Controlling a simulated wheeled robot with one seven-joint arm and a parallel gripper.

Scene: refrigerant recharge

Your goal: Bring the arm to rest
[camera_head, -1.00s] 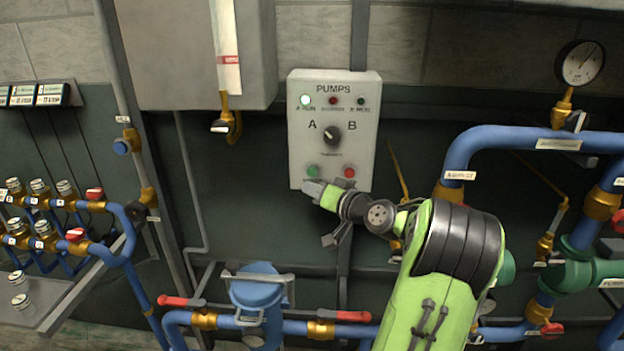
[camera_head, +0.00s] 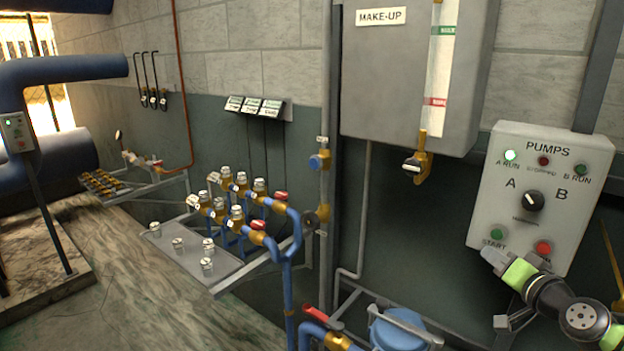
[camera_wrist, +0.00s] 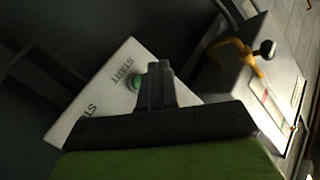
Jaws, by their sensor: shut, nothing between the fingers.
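My gripper (camera_head: 490,257) is at the lower right of the head view, in front of the lower left part of the pump panel (camera_head: 515,218), close to the green START button (camera_head: 497,233). In the wrist view my gripper (camera_wrist: 156,68) is shut and empty. Its fingers partly cover the green START button (camera_wrist: 134,84) on the light panel. I cannot tell whether the fingertips touch it. The A RUN lamp (camera_head: 510,155) glows, and the selector knob (camera_head: 529,201) points toward A. Most of my arm is cut off at the lower right edge.
The grey MAKE-UP tank (camera_head: 385,85) with its gauge tube hangs left of the panel. A grey vertical pipe (camera_head: 367,200) and a blue strainer (camera_head: 398,330) stand below. A valve manifold (camera_head: 235,205) and open floor (camera_head: 130,300) lie farther left.

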